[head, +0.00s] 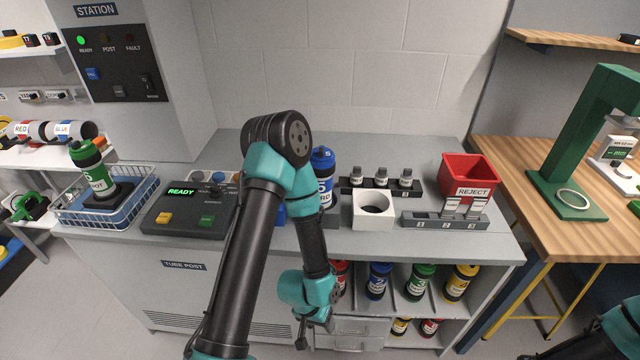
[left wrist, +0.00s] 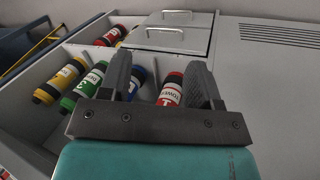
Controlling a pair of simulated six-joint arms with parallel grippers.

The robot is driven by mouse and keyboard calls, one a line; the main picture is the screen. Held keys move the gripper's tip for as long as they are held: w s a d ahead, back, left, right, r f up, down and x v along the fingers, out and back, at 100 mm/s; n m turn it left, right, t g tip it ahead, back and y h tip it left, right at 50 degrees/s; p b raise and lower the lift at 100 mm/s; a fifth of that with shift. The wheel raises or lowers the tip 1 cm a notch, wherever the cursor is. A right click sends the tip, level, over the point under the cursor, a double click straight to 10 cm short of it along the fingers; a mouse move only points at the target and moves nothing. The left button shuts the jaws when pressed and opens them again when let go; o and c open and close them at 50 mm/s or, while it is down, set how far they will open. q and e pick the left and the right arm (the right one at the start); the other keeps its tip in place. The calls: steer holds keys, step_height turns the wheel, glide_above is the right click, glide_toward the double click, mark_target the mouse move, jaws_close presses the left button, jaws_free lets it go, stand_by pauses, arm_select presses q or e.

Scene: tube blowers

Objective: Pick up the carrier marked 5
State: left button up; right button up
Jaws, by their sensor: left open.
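A blue carrier (head: 322,178) with a black band and a white label stands upright on the counter; its cap shows a small 5. My left forearm partly covers it. My left gripper (head: 317,328) points down in front of the cabinet's lower shelf, well below that carrier. In the left wrist view my left gripper (left wrist: 158,78) is open and empty. A red carrier (left wrist: 170,94) marked 1 shows beyond the gap between its fingers, and a blue carrier (left wrist: 136,82) is partly hidden by one finger. My right gripper is not visible.
The shelf also holds a green carrier (head: 420,281) and a yellow carrier (head: 462,282). A green carrier (head: 90,172) stands in the wire basket (head: 75,215). A control box (head: 185,222), white socket block (head: 373,222) and red reject bin (head: 468,172) occupy the counter.

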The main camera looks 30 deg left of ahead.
arm_select(q)
steer(key=shift+o, duration=0.4)
steer(key=o, duration=0.7)
steer(key=shift+r, duration=0.1)
